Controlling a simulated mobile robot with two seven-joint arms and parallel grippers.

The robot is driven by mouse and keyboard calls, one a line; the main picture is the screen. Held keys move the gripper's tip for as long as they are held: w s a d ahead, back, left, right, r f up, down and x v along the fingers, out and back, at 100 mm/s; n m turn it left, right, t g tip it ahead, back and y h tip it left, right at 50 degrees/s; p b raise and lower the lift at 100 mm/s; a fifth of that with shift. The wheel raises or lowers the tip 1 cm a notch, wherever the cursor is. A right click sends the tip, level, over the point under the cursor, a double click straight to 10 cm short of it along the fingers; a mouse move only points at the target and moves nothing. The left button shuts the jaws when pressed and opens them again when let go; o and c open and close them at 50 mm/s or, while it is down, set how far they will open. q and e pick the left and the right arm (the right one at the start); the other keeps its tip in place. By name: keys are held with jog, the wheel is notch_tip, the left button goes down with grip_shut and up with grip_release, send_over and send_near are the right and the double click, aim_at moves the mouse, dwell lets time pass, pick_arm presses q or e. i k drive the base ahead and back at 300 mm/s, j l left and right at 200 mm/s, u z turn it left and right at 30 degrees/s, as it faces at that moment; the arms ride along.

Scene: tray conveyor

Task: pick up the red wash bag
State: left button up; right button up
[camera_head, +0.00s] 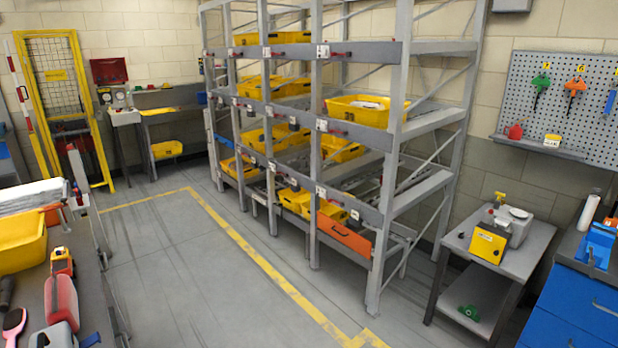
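A red rounded object (61,301), which looks like the red wash bag, lies on the grey bench (88,272) at the lower left. A small orange-red and yellow item (62,262) lies just behind it, and a grey case-like item (56,337) lies just in front. A pink brush-like item (14,324) is to its left. Neither of my grippers shows in the head view.
A yellow bin (22,240) stands on the bench behind these items. A tall grey rack (318,150) with several yellow bins stands across the aisle. A small table (500,250) and blue cabinet (580,302) are at right. The floor between is clear.

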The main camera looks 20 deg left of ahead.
aim_at(61, 295)
jog(key=i+u, duration=0.25)
jog(key=u, duration=0.25)
jog(key=i+l+u, duration=0.15)
jog(key=u, duration=0.35)
jog(key=i+l+u, duration=0.2)
jog(key=u, duration=0.3)
jog(key=i+l+u, duration=0.15)
jog(key=u, duration=0.3)
jog(key=l+u, duration=0.3)
jog(key=u, duration=0.15)
jog(key=i+l+u, duration=0.1)
jog(key=l+u, duration=0.2)
jog(key=u, duration=0.2)
jog(key=i+l+u, duration=0.1)
jog(key=l+u, duration=0.45)
jog(key=u, duration=0.2)
jog(key=l+u, duration=0.35)
